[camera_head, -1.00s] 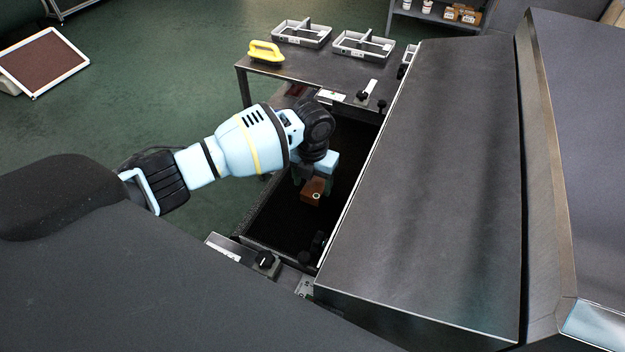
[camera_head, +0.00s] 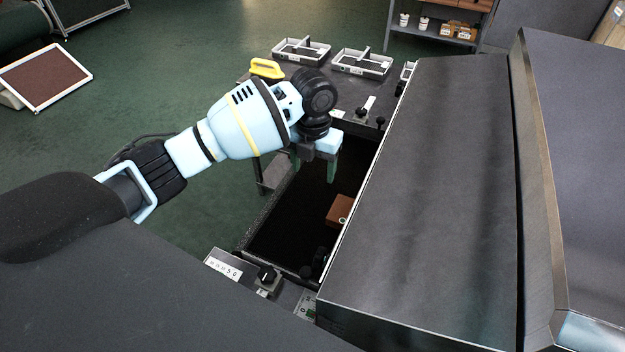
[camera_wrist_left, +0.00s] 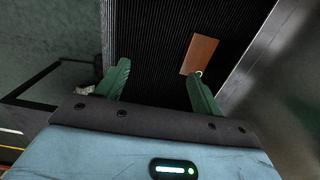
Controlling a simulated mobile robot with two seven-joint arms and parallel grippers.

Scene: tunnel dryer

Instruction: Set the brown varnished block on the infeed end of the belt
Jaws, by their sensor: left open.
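The brown varnished block (camera_head: 339,209) lies on the black belt (camera_head: 290,222), close to the side of the grey dryer housing. A small pale ring shows at its near corner. My left gripper (camera_head: 315,172) is open and empty, above the belt and up and to the left of the block in the head view. In the left wrist view the block (camera_wrist_left: 199,54) lies on the ribbed belt (camera_wrist_left: 150,40), beyond the right green fingertip and apart from both fingers (camera_wrist_left: 160,82). My right gripper is not in view.
The grey dryer housing (camera_head: 425,190) borders the belt on the right. A knob (camera_head: 267,273) stands at the belt's near end. A shelf (camera_head: 430,40) is at the back.

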